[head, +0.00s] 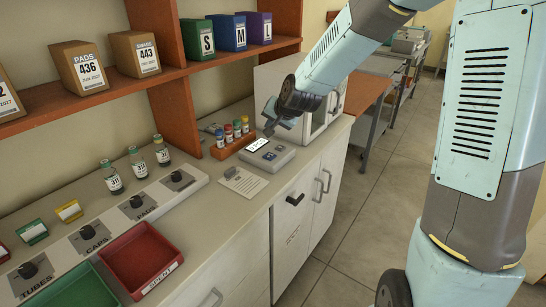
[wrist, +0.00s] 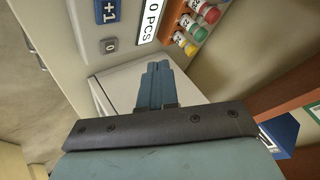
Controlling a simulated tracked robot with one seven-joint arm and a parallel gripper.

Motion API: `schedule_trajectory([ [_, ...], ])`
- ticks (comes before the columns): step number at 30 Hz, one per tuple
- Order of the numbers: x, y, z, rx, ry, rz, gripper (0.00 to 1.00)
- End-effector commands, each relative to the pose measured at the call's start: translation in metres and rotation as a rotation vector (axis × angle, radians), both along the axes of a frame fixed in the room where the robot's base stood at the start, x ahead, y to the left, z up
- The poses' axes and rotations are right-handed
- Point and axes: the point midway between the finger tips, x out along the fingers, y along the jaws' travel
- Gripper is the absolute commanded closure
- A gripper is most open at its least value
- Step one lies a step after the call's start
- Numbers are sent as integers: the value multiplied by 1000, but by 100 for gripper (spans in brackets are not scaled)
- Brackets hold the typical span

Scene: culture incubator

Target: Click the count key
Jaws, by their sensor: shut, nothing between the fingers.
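The counter device (head: 268,155) is a grey box on the counter with a small lit display and keys on its sloped top. In the wrist view, its display (wrist: 151,20) reads "0 PCS", and a blue key marked "+1" (wrist: 108,11) and a grey key marked "0" (wrist: 110,46) show at the top left. My gripper (head: 270,126) is above and behind the device in the head view, apart from it. In the wrist view my gripper (wrist: 156,70) is shut and empty, with its fingertips below the keys in the picture.
A rack of colour-capped vials (head: 232,140) stands just behind the device. A white cabinet (head: 318,108) stands to its right, close to my gripper. A printed card (head: 243,181) lies in front. Bottles, labelled bins and a red tray (head: 139,255) are further left.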

Motion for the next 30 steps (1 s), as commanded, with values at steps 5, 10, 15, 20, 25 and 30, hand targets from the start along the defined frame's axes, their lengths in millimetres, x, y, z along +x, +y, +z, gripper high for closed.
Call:
schedule_trajectory([
  [5, 0, 0, -14, 1, 4, -1, 100],
  [10, 0, 0, -34, 1, 5, -1, 100],
  [15, -1, -1, -54, 0, 5, 0, 100],
  [20, 0, -1, -71, 1, 3, -2, 100],
  [25, 0, -1, -82, 1, 2, -2, 100],
  [30, 0, -1, -86, 1, 1, -3, 100],
])
